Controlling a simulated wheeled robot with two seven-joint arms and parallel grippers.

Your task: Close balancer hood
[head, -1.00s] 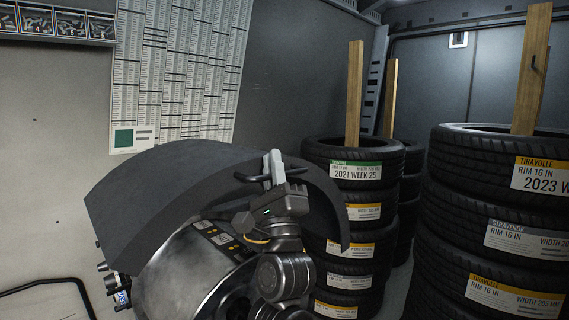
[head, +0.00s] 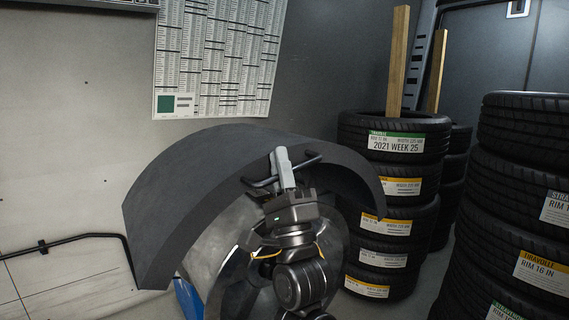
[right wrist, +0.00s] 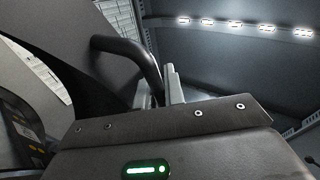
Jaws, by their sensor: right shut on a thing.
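The balancer hood (head: 205,170) is a dark grey curved cover in the middle of the head view, arching over the balancer and wheel area below. A black bar handle (head: 312,161) sits on its side edge; it also shows in the right wrist view (right wrist: 128,50). My right gripper (head: 282,165) is shut on the handle, with its light grey fingers over the bar. My right arm hides part of the round metal surface (head: 225,245) under the hood. My left gripper is not in view.
Tyre stacks (head: 390,215) with labels stand right of the hood, with more tyres (head: 520,200) nearer at the far right. Wooden posts (head: 398,60) rise from the stacks. A chart (head: 215,60) hangs on the wall behind. A black bent rail (head: 75,240) runs along the left wall.

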